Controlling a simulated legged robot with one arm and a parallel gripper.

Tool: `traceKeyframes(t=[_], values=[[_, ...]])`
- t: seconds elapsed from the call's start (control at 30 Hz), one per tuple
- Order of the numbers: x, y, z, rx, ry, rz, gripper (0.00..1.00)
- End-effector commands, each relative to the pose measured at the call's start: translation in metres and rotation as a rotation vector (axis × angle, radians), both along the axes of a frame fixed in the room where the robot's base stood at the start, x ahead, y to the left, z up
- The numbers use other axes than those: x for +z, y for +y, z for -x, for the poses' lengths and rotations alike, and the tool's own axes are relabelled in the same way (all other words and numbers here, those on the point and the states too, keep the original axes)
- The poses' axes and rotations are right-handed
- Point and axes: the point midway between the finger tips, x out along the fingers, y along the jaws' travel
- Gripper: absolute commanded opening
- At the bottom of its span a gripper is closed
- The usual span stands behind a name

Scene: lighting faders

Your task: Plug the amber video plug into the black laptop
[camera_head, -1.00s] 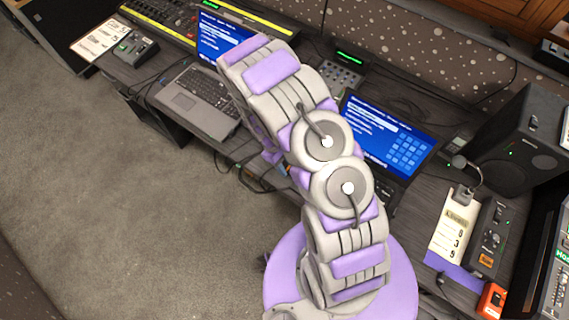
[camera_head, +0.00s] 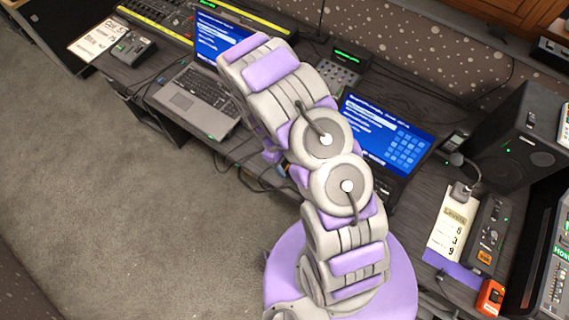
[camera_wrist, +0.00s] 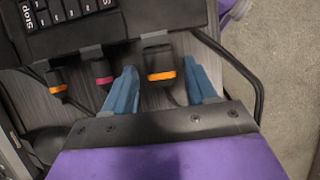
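In the wrist view my gripper (camera_wrist: 165,90) is open, with one blue finger on each side of a dark plug with an amber band (camera_wrist: 161,66). Gaps show between plug and fingers. The plug's far end meets a grey connector at the edge of a dark device with keys (camera_wrist: 105,30). A similar orange-banded plug (camera_wrist: 56,82) and a magenta-banded plug (camera_wrist: 102,72) sit along the same edge to the left. In the head view the black laptop (camera_head: 388,140) with a blue screen stands right of my arm, partly hidden by it. My gripper is hidden there.
A grey laptop (camera_head: 195,100) stands left of my arm on the dark desk. A black speaker (camera_head: 520,140), a label card (camera_head: 450,228) and a small control box (camera_head: 488,235) are at the right. Loose cables hang at the desk's front edge. The carpet at left is clear.

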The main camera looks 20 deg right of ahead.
Motion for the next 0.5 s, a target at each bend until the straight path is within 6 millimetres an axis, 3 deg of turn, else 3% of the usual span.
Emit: traceKeyframes(t=[0.1,0.33,0.5], values=[[0.0,0.001,-0.001,0.001,-0.002,0.001,0.67],[0.001,0.002,-0.002,0.001,-0.003,0.001,0.67],[0.013,0.005,-0.007,0.002,-0.007,0.001,0.67]])
